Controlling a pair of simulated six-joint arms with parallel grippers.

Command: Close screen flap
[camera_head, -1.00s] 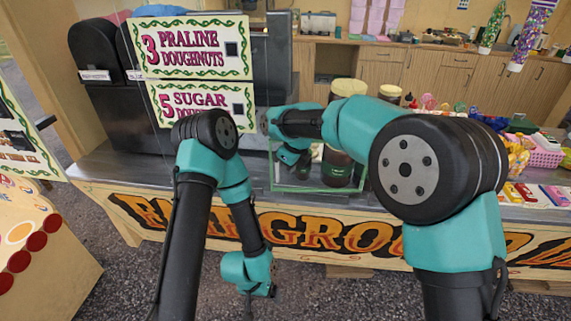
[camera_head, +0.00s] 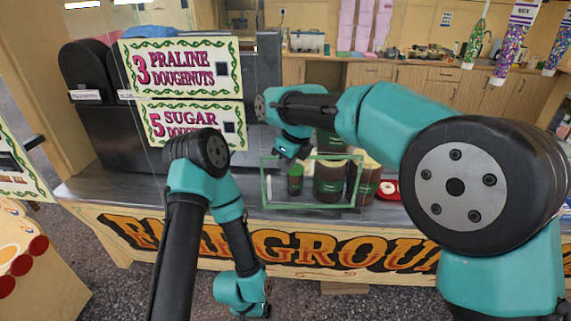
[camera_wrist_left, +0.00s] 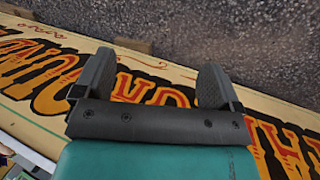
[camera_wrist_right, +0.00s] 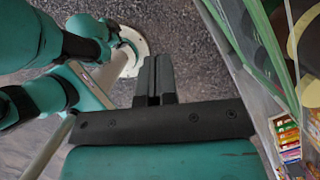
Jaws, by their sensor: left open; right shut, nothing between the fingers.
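A clear screen with a thin green frame (camera_head: 313,208) stands on the counter around dark jars. In the right wrist view, green frame edges (camera_wrist_right: 232,55) run down the right side; I cannot tell which part is the flap or how far it stands open. My right gripper (camera_wrist_right: 155,63) is shut and empty, apart from the green edges, with the ground beyond its tips. In the head view its wrist is at the screen's upper left and the fingertips are unclear. My left gripper (camera_wrist_left: 155,82) is open and empty, in front of the lettered counter front (camera_wrist_left: 150,90).
Dark jars (camera_head: 328,183) and a small green-lidded jar (camera_head: 295,180) stand behind the screen. Doughnut price signs (camera_head: 180,68) hang at left. A red dish (camera_head: 388,190) sits on the counter (camera_head: 110,185) to the right. Packets (camera_wrist_right: 286,135) show in the right wrist view.

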